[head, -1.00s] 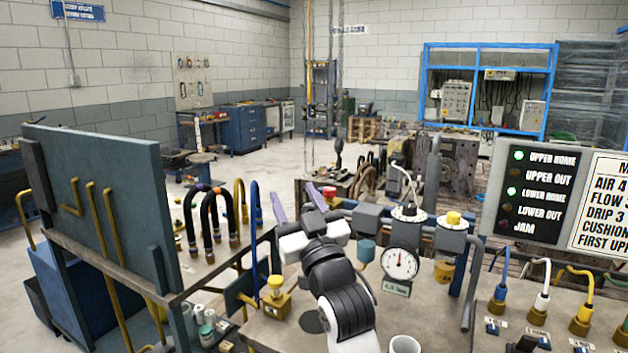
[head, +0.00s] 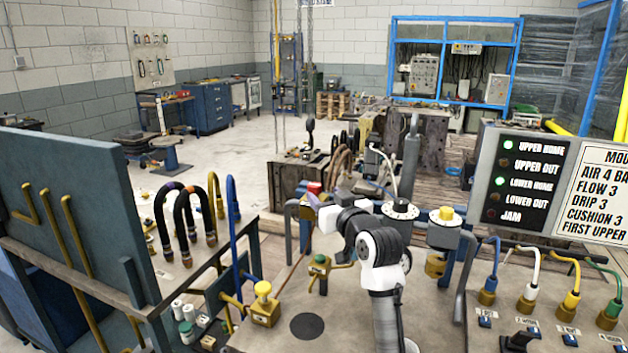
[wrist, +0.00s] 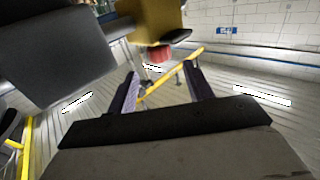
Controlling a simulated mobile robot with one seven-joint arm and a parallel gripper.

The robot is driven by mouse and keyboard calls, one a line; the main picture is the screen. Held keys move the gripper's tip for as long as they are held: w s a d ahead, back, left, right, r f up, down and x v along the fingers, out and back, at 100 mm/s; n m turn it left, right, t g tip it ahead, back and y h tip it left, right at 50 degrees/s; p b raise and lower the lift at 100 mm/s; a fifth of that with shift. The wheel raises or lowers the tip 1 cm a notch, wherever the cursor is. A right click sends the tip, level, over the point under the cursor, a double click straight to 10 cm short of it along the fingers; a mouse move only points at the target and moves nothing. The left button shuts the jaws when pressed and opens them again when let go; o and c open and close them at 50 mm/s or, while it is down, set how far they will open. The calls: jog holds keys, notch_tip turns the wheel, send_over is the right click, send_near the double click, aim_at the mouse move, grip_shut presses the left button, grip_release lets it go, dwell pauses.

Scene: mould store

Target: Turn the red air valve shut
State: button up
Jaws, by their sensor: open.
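A small red part (head: 314,187), seemingly the red air valve's knob, shows just behind my gripper in the head view. In the wrist view a red knob (wrist: 160,54) sticks out beneath a gold block (wrist: 150,20), beyond my fingers and roughly between their lines. My gripper (wrist: 164,82) is open, with two purple fingers apart and nothing between them. I see no contact with the knob.
A grey regulator with a white dial (head: 400,210) and a yellow-capped regulator (head: 445,228) stand close right of my arm. A green-topped tap (head: 319,262) and a yellow-knobbed valve (head: 263,304) stand left. A dark grey block (wrist: 55,55) looms close in the wrist view.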

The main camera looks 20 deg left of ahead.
aim_at(317, 188)
jog(key=p+x, duration=0.2)
jog(key=x, duration=0.5)
jog(key=shift+w+a, duration=0.1)
jog(key=shift+w, duration=0.05)
jog(key=c, duration=0.9)
jog(key=shift+c, duration=0.2)
